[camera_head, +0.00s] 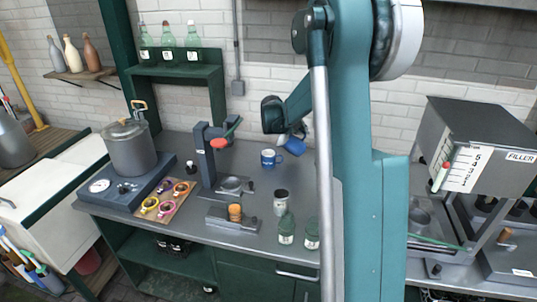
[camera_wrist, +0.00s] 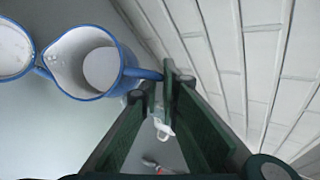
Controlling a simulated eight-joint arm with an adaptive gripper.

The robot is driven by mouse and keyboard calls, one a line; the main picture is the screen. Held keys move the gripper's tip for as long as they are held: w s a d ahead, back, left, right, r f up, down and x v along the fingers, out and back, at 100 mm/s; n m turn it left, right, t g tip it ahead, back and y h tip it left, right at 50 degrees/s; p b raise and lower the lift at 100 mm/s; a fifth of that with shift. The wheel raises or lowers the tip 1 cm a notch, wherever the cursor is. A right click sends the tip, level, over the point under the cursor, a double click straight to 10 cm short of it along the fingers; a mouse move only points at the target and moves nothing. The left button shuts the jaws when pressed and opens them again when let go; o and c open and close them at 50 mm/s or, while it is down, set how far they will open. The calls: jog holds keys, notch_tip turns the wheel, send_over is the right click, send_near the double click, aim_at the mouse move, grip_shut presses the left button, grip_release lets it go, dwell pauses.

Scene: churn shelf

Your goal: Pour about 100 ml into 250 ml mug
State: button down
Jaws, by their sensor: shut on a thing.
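A blue mug (camera_head: 268,159) with a pale marking stands upright on the grey counter in the head view. The white inside of a blue-rimmed vessel, apparently this mug, shows at the left edge of the wrist view (camera_wrist: 14,48). My gripper (camera_wrist: 153,88) is shut on the handle of a blue enamel jug (camera_wrist: 118,70) with a white inside and a spout. The jug (camera_head: 294,144) looks tilted just behind and right of the mug. Its spout is close to the mug's rim in the wrist view. Pale contents seem to show in the jug; no stream is visible.
The brick wall (camera_head: 260,90) is close behind the jug. A filler machine (camera_head: 475,150) stands at right.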

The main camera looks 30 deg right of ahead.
jog(key=shift+s+d+f+m+y, duration=0.1)
jog(key=shift+d+f+m+y, duration=0.05)
jog(key=shift+d+f+y, duration=0.3)
jog(key=shift+s+d+f+m+y, duration=0.15)
jog(key=shift+d+f+y, duration=0.1)
jog(key=shift+f+y, duration=0.3)
jog(key=s+d+r+m+t+y+p, duration=0.1)
jog(key=d+r+y+p, duration=0.3)
jog(key=d+y, duration=0.1)
jog(key=shift+r+m+t+y, duration=0.15)
jog(key=shift+m+t+y, duration=0.15)
jog(key=shift+y, duration=0.4)
jog(key=shift+d, duration=0.1)
